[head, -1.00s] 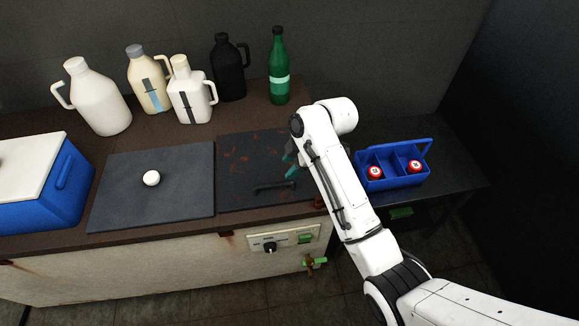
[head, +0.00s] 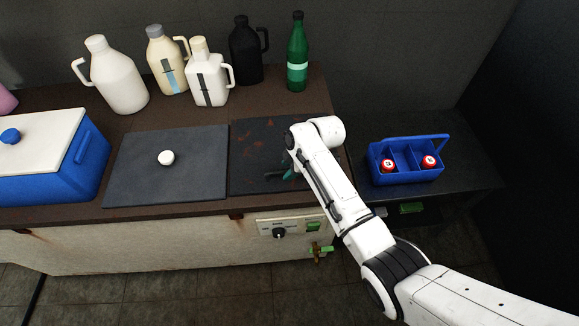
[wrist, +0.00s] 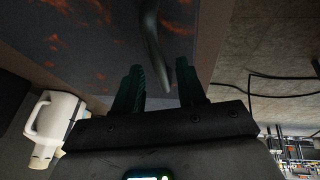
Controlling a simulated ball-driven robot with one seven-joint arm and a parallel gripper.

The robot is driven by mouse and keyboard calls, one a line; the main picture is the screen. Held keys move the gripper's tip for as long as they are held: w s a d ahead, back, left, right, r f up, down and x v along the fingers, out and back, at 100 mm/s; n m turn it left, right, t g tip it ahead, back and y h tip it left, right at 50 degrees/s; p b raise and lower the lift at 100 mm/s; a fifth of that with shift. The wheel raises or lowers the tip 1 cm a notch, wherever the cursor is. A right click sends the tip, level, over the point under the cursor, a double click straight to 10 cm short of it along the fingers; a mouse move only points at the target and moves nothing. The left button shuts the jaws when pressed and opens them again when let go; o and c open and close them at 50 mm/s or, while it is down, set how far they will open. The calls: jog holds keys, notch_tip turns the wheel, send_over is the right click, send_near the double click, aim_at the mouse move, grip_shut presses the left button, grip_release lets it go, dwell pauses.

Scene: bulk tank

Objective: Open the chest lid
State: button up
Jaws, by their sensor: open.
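A dark, rust-spotted lid (head: 255,138) lies flat and closed on the brown counter top of the tank, left of my arm in the head view. Its dark bar handle (head: 273,177) sits near the lid's front edge, partly hidden by my gripper (head: 288,170). In the wrist view the lid (wrist: 75,35) fills the upper left, and the curved handle (wrist: 151,45) runs down between the two teal fingers of my gripper (wrist: 160,88). The fingers are apart, on either side of the bar in the picture. Contact with the handle cannot be told.
A blue cooler with a white lid (head: 40,140) stands at far left. Several jugs and a green bottle (head: 297,55) line the back. A blue caddy (head: 405,176) stands on the right side table.

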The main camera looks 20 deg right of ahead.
jog(key=shift+c, duration=0.5)
grip_shut()
